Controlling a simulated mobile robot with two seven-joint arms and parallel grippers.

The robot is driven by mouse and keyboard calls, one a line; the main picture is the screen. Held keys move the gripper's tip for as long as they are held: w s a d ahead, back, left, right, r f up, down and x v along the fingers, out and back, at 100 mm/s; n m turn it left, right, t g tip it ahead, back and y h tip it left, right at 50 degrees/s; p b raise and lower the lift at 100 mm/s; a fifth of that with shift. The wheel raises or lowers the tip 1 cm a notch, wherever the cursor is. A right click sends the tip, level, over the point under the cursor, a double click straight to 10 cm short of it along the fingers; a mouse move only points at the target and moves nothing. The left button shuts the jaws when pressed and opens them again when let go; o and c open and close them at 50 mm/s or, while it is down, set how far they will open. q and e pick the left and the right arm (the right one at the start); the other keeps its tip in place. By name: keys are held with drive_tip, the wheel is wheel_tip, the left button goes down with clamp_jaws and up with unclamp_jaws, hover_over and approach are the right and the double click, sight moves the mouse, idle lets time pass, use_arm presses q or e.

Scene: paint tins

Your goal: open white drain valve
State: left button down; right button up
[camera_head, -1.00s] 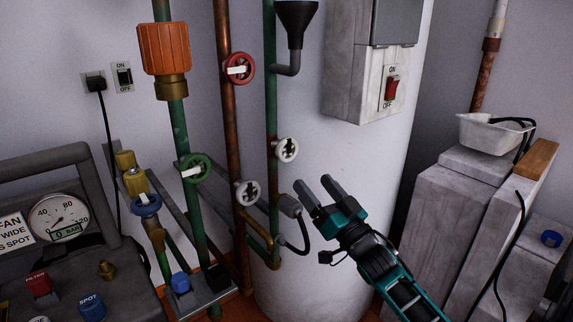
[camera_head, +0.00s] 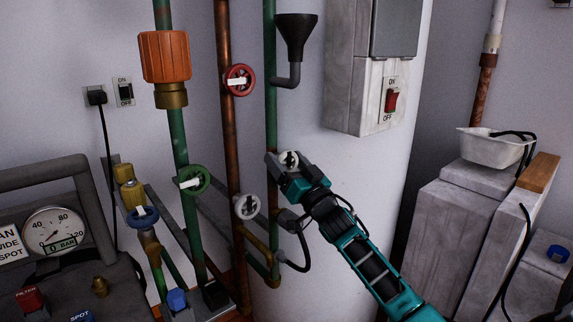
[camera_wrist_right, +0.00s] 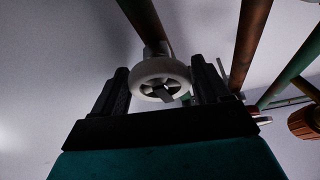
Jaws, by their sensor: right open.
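Two white handwheel valves are in the head view. The upper one (camera_head: 289,158) sits on the green pipe below the black funnel and is partly hidden by my right gripper (camera_head: 286,162). The lower one (camera_head: 246,206) sits on the copper pipe to the left, clear of the gripper. No label shows which is the drain valve. In the right wrist view, the upper white wheel (camera_wrist_right: 160,82) lies between the two spread black fingers of my right gripper (camera_wrist_right: 162,75). The fingers stand either side of its rim; I cannot tell whether they touch it. My left gripper is not seen.
A red handwheel (camera_head: 239,80), a green one (camera_head: 194,180) and a blue one (camera_head: 142,217) are on nearby pipes. The black funnel (camera_head: 295,36) is above. A grey switch box (camera_head: 370,90) hangs at the upper right. A black hose (camera_head: 304,250) bends below my right arm.

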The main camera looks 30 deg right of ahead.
drive_tip(key=shift+w, duration=0.1)
drive_tip(key=c, duration=0.7)
